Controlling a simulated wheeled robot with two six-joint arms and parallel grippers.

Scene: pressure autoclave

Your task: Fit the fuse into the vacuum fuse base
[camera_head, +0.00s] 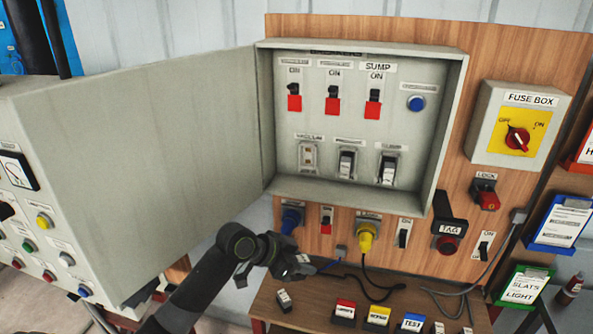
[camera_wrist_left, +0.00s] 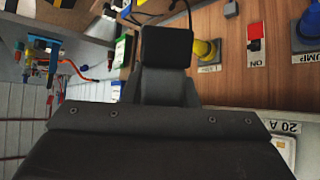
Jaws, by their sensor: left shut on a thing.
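The vacuum fuse base (camera_head: 307,157) is a pale, empty-looking holder at the lower left inside the open breaker box, under the VACUUM label. Part of it shows at the lower right of the left wrist view (camera_wrist_left: 284,150), beside a "20 A" label. My left gripper (camera_head: 296,265) is low in front of the panel, below and slightly left of the base and apart from it. It is shut on a small pale-faced piece (camera_head: 304,259) that looks like the fuse, mostly hidden by the jaws. In the left wrist view a dark block sits at the jaws. My right gripper is out of view.
The open box door (camera_head: 140,140) stands left of the base. Two filled fuse holders (camera_head: 347,163) are right of it. Blue (camera_head: 292,218) and yellow (camera_head: 366,238) plugs stick out below. A black-and-white block (camera_head: 284,299) and several labelled blocks lie on the bench.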

